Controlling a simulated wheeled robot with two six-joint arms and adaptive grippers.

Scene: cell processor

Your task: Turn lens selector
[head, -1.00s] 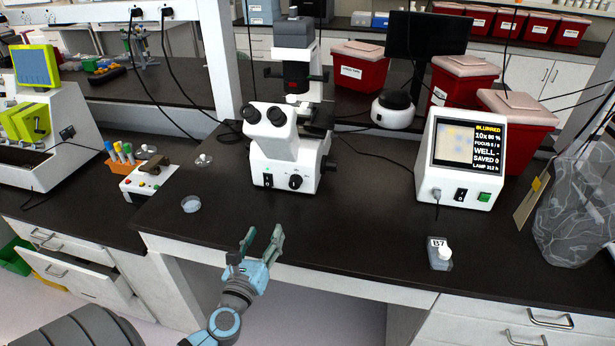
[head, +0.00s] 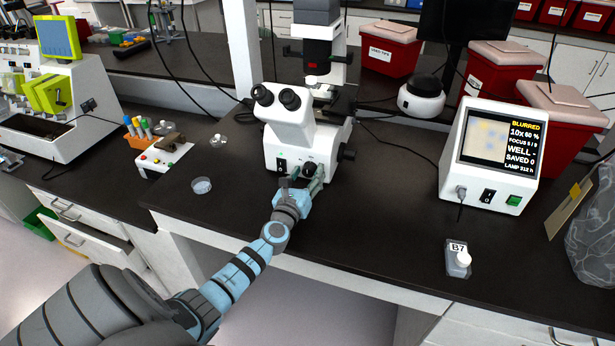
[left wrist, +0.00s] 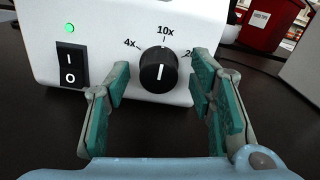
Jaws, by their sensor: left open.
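The lens selector is a black round knob (left wrist: 158,73) on the white microscope base, with 4x, 10x and a partly hidden 20-something mark around it. Its white line stands nearly upright, roughly toward 10x. In the head view the knob (head: 309,170) is on the front of the microscope (head: 300,135). My left gripper (head: 301,184) is open in front of it. In the left wrist view the green-padded fingers (left wrist: 160,92) stand to either side of the knob, with gaps visible. Contact is not visible. My right gripper is not in view.
A rocker switch (left wrist: 72,64) and green light sit left of the knob. The display unit (head: 490,155) reads BLURRED and 10x. The dark bench between is clear.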

